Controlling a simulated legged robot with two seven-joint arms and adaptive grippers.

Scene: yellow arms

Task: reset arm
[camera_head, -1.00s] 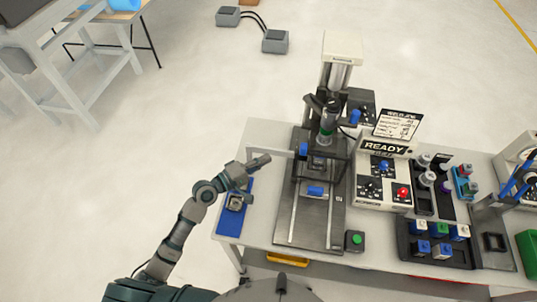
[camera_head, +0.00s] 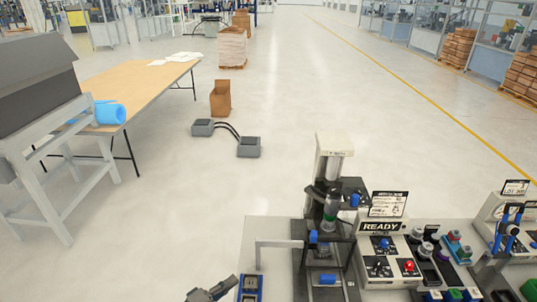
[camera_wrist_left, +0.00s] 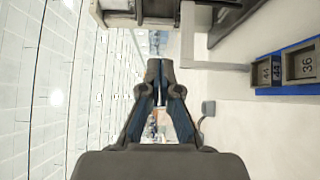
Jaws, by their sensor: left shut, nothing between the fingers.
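My left gripper (camera_head: 226,286) is at the bottom edge of the head view, just left of the blue tray (camera_head: 250,290) at the table's left end. Most of its arm is cut off. In the left wrist view its dark fingers (camera_wrist_left: 160,68) meet at the tips, with nothing held between them. The blue tray (camera_wrist_left: 304,46) shows there at the right, apart from the fingers, with grey blocks marked 44 and 36. My right gripper is in neither view.
A press station (camera_head: 328,205) with a grey arm stands right of the tray. Beside it are a READY control box (camera_head: 385,250) and several knobs and blocks. A wooden-topped table (camera_head: 150,80) is at the left.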

